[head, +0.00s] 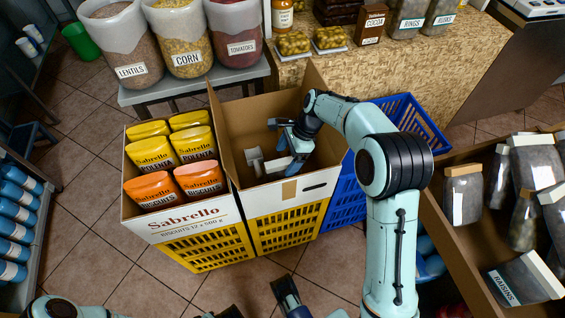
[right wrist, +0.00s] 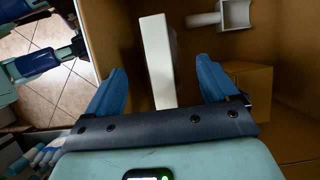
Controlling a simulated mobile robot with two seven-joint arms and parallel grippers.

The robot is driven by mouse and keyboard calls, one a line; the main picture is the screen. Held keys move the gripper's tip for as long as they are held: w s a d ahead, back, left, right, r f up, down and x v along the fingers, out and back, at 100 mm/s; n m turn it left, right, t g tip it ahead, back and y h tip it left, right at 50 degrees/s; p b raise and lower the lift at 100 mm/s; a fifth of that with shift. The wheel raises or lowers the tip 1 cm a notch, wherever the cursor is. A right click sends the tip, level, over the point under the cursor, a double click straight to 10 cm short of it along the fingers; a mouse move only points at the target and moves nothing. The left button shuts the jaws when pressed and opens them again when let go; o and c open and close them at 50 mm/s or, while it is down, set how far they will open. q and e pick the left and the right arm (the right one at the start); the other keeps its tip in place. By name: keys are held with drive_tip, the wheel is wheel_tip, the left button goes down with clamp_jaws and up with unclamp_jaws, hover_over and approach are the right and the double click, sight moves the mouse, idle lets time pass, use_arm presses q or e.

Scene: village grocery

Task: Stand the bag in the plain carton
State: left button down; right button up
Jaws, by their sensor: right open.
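The plain carton (head: 232,140) stands open on a yellow crate, right of the printed Sabrello carton. My right gripper (head: 284,158) reaches down inside it. In the right wrist view its blue fingers (right wrist: 165,88) are open, one on each side of a bag's white top strip (right wrist: 157,60), with gaps on both sides. The strip also shows in the head view (head: 277,166). Little of the bag's body shows below the strip, so its lean is hard to tell. My left gripper (head: 258,302) is at the bottom edge, its fingers apart and empty.
A white scoop (right wrist: 235,14) lies inside the plain carton, near the bag. The Sabrello carton (head: 190,222) holds yellow and orange bags. A blue crate (head: 338,205) stands to the right, and a brown bin (head: 455,235) of grey bags beyond it. Floor tiles are clear at left.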

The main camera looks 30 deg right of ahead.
use_arm(q)
drive_tip(key=s+r, duration=0.1)
drive_tip(key=s+d+r+g+p, duration=0.1)
drive_tip(key=shift+s+d+r, duration=0.1)
drive_tip(key=shift+s+r, duration=0.05)
drive_tip(key=shift+s, duration=0.25)
use_arm(e)
drive_tip(key=v, duration=0.6)
drive_tip(key=shift+d+r, duration=0.15)
drive_tip(key=shift+r, duration=0.25)
